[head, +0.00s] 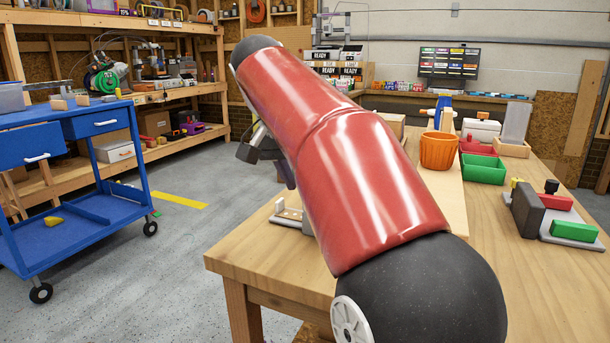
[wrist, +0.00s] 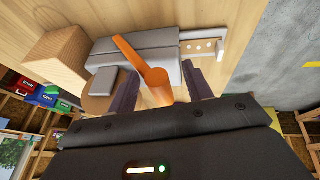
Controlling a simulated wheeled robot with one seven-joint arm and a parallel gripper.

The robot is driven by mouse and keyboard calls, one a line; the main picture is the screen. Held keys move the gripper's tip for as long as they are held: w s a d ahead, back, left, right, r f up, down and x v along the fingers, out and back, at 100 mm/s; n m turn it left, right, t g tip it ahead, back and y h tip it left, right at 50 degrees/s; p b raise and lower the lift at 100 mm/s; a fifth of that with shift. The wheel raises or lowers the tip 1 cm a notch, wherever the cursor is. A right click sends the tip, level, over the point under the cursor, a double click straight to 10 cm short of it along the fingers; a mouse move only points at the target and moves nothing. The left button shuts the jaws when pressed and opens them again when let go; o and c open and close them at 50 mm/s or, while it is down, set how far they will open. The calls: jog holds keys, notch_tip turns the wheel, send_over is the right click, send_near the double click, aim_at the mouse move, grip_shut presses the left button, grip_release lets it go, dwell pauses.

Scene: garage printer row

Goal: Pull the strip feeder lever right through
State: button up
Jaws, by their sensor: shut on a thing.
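The strip feeder is a grey block (wrist: 145,60) on the wooden table in the wrist view. An orange lever (wrist: 132,52) runs from over the block to a rounded end. My gripper (wrist: 160,88) has its dark fingers on either side of that end and is shut on the lever. A pale strip with small holes (wrist: 207,47) lies at the right end of the block. In the head view my red arm covers most of the feeder and the lever. A part of my gripper (head: 258,146) shows left of the arm, and a pale piece of the feeder (head: 289,212) shows near the table's left edge.
A brown box (wrist: 63,55) stands beside the feeder. In the head view an orange pot (head: 438,151), a green bin (head: 483,170) and a fixture with coloured blocks (head: 548,217) stand on the table (head: 500,285). A blue cart (head: 75,205) stands left across open floor.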

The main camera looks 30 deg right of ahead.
jog(key=p+v, duration=0.1)
jog(key=v, duration=0.6)
jog(key=shift+a+r+p, duration=0.2)
jog(key=shift+r+p, duration=0.1)
jog(key=shift+p, duration=0.1)
jog(key=shift+s, duration=0.1)
